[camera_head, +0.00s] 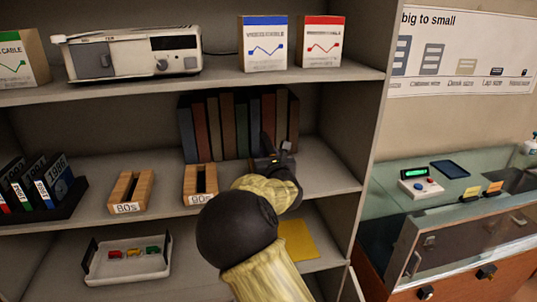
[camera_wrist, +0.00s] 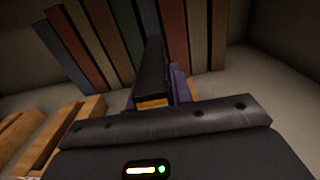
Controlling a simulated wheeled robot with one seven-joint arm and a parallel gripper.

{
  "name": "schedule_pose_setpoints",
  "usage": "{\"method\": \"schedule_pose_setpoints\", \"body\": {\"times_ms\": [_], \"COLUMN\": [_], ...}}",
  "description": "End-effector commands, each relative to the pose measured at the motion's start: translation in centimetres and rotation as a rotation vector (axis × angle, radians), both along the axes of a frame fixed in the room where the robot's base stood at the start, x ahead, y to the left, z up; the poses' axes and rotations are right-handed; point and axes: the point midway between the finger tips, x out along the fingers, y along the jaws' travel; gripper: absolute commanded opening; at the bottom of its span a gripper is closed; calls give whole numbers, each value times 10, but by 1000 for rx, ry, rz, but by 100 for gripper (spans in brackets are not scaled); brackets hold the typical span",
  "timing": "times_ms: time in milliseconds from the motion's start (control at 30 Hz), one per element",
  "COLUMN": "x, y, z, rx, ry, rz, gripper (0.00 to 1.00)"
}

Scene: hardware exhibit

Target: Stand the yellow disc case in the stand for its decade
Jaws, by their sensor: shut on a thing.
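My gripper (camera_head: 270,152) is at the middle shelf, just right of the wooden stand marked 90s (camera_head: 200,184), in front of the row of books. In the wrist view a yellow-orange strip (camera_wrist: 152,102) shows at the black finger; it appears to be the yellow disc case, shut in my gripper and mostly hidden. A purple thing (camera_wrist: 180,85) is just beside it, and a bit of wood shows to its right. Another wooden stand marked 80s (camera_head: 131,191) is farther left. Both labelled stands look empty. Whether the held case touches anything cannot be told.
A black rack (camera_head: 62,205) of dated cases is at the far left. Dark books (camera_head: 228,125) stand behind my gripper. The shelf below holds a white tray (camera_head: 128,272) and a flat yellow sheet (camera_head: 298,242). A side panel (camera_head: 365,125) bounds the shelf on the right.

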Motion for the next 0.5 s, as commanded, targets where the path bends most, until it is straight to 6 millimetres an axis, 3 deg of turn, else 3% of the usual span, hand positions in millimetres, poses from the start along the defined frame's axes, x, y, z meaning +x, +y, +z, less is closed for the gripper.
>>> {"method": "schedule_pose_setpoints", "body": {"times_ms": [367, 400, 500], "x": [0, 0, 0], "y": [0, 0, 0], "z": [1, 1, 1], "rx": [0, 0, 0], "ry": [-1, -1, -1], "rz": [0, 0, 0], "gripper": [0, 28, 47]}}
